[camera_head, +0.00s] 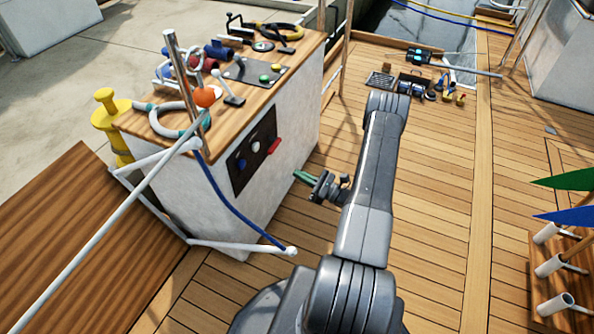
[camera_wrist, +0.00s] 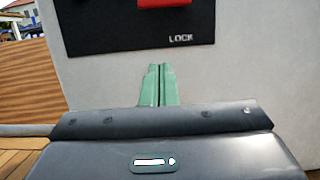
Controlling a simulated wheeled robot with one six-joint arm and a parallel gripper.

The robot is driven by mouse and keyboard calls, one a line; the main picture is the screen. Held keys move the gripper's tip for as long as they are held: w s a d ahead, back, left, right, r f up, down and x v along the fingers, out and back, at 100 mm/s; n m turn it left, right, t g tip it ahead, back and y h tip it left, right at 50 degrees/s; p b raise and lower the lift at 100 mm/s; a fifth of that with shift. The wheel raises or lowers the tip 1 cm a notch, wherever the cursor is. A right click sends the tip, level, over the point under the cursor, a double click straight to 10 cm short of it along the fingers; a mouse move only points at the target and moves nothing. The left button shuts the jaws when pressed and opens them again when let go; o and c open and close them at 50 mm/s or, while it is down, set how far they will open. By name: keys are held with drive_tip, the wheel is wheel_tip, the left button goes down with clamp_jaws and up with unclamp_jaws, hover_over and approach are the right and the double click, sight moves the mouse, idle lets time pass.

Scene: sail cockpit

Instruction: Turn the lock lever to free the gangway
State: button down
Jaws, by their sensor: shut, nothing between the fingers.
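The lock lever (camera_wrist: 165,3) is a red handle on a black panel (camera_wrist: 100,25) marked LOCK, cut off by the top edge of the wrist view. In the head view the red lever (camera_head: 274,147) sticks out at the right end of the black panel (camera_head: 252,150) on the white console's side. My gripper (camera_head: 299,175) has green fingers and points at the console from the right, a little below the lever. In the wrist view its fingers (camera_wrist: 159,70) are shut together with nothing between them, below the panel and apart from the lever. The gangway (camera_head: 70,235) appears to be the brown wooden board at the left.
White rails and a blue rope (camera_head: 230,205) run beside the console. Racked flags (camera_head: 565,195) stand at right; the deck between is mostly clear.

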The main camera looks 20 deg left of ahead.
drive_tip(key=a+r+b, duration=0.2)
drive_tip(key=a+r, duration=0.4)
drive_tip(key=a, duration=0.1)
drive_tip(key=shift+w+a, duration=0.25)
drive_tip(key=shift+a, duration=0.15)
